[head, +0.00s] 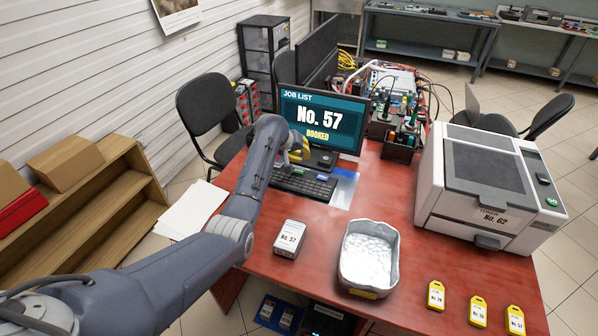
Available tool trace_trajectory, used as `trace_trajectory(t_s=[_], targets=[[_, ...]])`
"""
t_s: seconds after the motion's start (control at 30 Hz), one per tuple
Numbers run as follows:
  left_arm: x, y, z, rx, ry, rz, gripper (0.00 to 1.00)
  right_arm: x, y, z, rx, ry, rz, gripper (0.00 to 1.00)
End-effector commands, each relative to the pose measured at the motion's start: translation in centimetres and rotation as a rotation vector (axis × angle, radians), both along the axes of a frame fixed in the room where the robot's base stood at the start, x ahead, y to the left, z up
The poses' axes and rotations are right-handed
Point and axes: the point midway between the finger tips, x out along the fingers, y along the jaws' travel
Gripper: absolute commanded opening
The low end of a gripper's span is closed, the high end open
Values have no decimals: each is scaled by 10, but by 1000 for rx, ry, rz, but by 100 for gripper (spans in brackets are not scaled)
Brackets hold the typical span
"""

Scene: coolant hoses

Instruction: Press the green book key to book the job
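The monitor (322,112) on the red desk reads "JOB LIST", "No. 57" and "BOOKED". A black keyboard (308,186) lies in front of it. A small green key (300,173) shows at the keyboard's back edge, just below my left gripper (301,160). My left arm reaches in from the lower left, and its gripper is over the back left of the keyboard. The gripper's fingers are small and partly hidden by my arm, so I cannot tell whether they are open or whether they touch the key. My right gripper is out of view.
A white box labelled "No. 57" (290,238) and a grey bin (368,262) stand on the desk (420,275). Several yellow tags (478,310) lie at the front right. A large machine labelled "No. 62" (490,185) stands at the right.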

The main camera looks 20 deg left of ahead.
Motion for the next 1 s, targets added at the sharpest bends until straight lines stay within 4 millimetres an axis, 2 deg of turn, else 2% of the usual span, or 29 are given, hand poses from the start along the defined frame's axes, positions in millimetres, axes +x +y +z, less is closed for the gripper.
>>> trace_trajectory(t_s=[0.1, 0.3, 1.0], targets=[[1, 0, 11, -1, -3, 0, 0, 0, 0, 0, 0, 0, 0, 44], [0, 0, 20, -1, -1, 0, 0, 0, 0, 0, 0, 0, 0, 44], [0, 0, 21, 0, 0, 0, 0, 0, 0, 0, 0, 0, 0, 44]])
